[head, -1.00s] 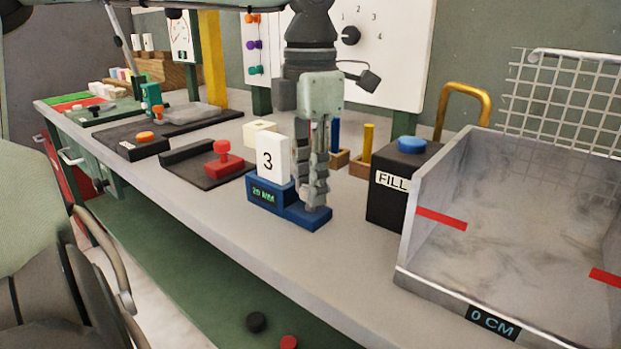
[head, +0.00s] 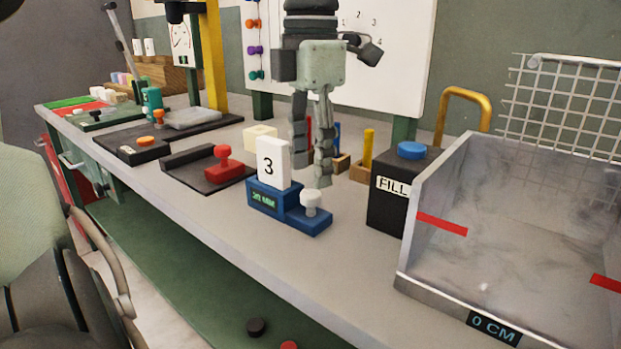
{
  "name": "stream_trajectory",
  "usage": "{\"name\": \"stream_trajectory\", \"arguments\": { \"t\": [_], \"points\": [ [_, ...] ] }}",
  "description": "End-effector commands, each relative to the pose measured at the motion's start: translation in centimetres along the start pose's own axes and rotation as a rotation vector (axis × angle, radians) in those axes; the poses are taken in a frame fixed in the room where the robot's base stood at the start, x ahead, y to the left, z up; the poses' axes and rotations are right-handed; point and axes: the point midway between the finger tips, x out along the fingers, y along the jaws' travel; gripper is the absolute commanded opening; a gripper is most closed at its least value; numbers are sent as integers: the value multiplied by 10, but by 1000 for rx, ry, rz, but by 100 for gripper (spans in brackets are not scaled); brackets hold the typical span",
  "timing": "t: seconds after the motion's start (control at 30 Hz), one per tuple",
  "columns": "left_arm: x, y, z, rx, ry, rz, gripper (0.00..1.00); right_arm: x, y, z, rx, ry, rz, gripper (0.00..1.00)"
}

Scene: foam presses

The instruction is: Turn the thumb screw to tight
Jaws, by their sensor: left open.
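A pale grey thumb screw (head: 311,203) stands upright on the low right end of a blue block (head: 263,196). The block's display reads 20 MM. A white card with a 3 (head: 271,161) stands in the block's higher left part. My left gripper (head: 312,174) points down from above, its fingers parted and empty. Its fingertips are just above and behind the knob in the picture, apart from it as far as I can tell. No tight or loose mark on the screw is readable. My right gripper is out of view.
Small posts (head: 368,147) stand behind. Bench front is clear.

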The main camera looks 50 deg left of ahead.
Motion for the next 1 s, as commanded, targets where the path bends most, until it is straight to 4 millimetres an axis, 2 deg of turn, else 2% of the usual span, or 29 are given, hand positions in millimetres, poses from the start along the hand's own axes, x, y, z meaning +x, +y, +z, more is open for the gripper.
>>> {"name": "stream_trajectory", "arguments": {
  "t": [0.1,0.3,1.0],
  "points": [
    [-18,0,0,-1,-1,1,48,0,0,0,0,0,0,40],
    [-36,0,0,0,1,0,48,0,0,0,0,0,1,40],
    [-40,0,0,1,1,-1,48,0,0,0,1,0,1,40]
  ]
}}
